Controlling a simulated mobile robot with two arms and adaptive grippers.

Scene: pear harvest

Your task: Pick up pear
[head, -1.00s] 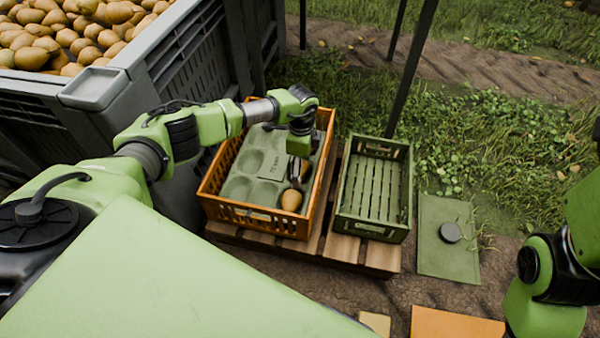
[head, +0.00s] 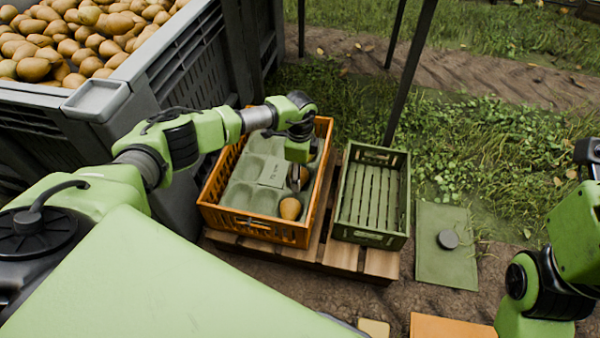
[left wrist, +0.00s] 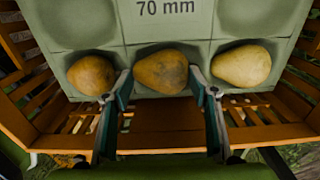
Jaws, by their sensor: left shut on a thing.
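My left gripper (left wrist: 165,92) reaches down into the orange crate and is shut on the middle pear (left wrist: 162,71), one finger on each side of it. The pear sits in a cup of the green-grey tray (left wrist: 133,22), which is marked 70 mm. Another pear (left wrist: 92,74) lies in the cup to the left and a paler one (left wrist: 241,66) in the cup to the right. In the head view the left gripper (head: 298,180) hides part of the row; one pear (head: 290,208) shows just below it. The right gripper's fingers are not visible.
The orange crate (head: 250,225) stands on a wooden pallet beside an empty green crate (head: 372,237). A large grey bin (head: 135,75) full of pears is at the upper left. A dark post rises behind the green crate.

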